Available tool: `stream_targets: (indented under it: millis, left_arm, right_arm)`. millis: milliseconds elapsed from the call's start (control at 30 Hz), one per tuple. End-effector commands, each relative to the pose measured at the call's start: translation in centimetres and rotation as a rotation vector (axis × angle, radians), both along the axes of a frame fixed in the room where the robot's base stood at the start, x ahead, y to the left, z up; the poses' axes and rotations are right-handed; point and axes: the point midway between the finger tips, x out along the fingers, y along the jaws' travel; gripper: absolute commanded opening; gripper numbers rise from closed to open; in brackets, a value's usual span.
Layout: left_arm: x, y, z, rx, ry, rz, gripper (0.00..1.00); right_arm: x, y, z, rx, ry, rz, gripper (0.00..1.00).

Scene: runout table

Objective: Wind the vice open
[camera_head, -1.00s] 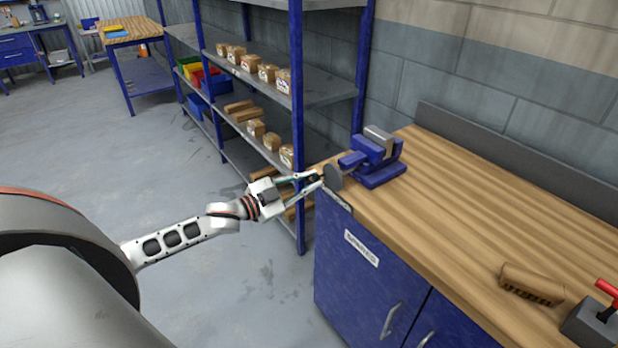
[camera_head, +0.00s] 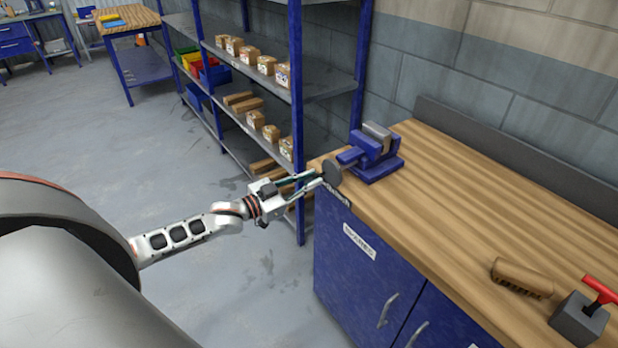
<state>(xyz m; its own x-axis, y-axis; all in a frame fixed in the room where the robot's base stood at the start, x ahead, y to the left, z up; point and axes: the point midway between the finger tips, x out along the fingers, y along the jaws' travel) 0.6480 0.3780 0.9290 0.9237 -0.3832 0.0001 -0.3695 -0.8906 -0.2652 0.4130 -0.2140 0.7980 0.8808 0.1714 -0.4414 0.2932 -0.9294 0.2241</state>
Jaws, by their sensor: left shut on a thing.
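The blue vice (camera_head: 374,160) stands on the wooden bench top near its left end, with grey metal jaws on top. A dark round disc (camera_head: 332,173) sits at the vice's left end, at the bench edge. My left gripper (camera_head: 317,178) reaches in from the left at the disc. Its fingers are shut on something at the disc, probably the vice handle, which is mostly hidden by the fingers. My right gripper is not in view.
A brown brush (camera_head: 523,278) and a grey block with a red handle (camera_head: 580,318) lie on the bench (camera_head: 450,205). Blue-framed shelves (camera_head: 297,120) with boxes stand close behind my left gripper. The floor to the left is clear.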

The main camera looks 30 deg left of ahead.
Motion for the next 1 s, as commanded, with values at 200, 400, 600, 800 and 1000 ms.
stream_targets:
  millis: [200,400,600,800,1000]
  left_arm:
    - [-0.28,-0.56,-0.7,-0.204,0.088,-0.002,0.0]
    - [-0.27,-0.55,-0.67,-0.206,0.088,-0.002,0.0]
    - [-0.33,-0.73,-0.82,-0.301,0.127,-0.002,0.0]
    - [-0.31,-0.71,-0.77,-0.299,0.126,-0.002,0.28]
    - [-0.26,-0.63,-0.72,-0.297,0.124,-0.001,0.28]
  right_arm:
    - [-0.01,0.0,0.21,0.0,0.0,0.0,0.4]
    - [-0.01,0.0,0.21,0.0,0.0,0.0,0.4]
    - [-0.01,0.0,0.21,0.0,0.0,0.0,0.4]
    - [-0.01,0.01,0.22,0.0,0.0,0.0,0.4]
    - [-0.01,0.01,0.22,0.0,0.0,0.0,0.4]
